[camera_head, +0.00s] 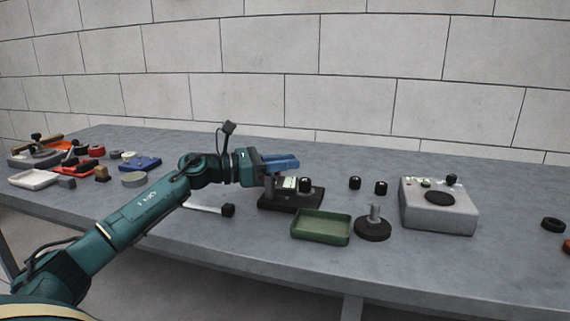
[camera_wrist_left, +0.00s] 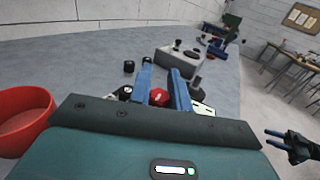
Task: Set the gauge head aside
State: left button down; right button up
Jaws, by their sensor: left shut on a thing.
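My left gripper (camera_head: 296,162) reaches in from the left over a dark block-like base (camera_head: 290,201) on the bench. Its blue fingers also show in the left wrist view (camera_wrist_left: 165,88). They are shut on a small red piece (camera_wrist_left: 158,97), which I take to be the gauge head; in the head view the fingers hide most of it. A pale part and a black knob (camera_head: 305,185) show just below the fingers, at the base. I cannot tell whether the held piece touches the base. A dark gripper, apparently my right one (camera_wrist_left: 285,142), shows small at the right of the wrist view.
A green tray (camera_head: 321,240) lies in front of the base. Right of it are a dark disc with an upright stub (camera_head: 373,228) and a grey box (camera_head: 438,216). Two black knobs (camera_head: 355,183) stand behind. Several parts and a white tray (camera_head: 34,179) crowd the far left.

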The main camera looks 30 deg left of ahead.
pick_arm(q)
jog(key=c, duration=1.3)
grip_release()
jog(key=shift+s+a, duration=0.1)
jog(key=shift+s+a, duration=0.2)
jog(key=b+v, duration=0.2)
jog(key=v, duration=1)
jog(key=shift+s, duration=0.15)
pick_arm(e)
jog(key=shift+w+a+n+t+y, duration=0.15)
jog(key=shift+a+n+t+y, duration=0.2)
jog(key=shift+t, duration=0.35)
pick_arm(q)
jog(key=shift+a, duration=0.1)
pick_arm(e)
jog(key=shift+d+r, duration=0.1)
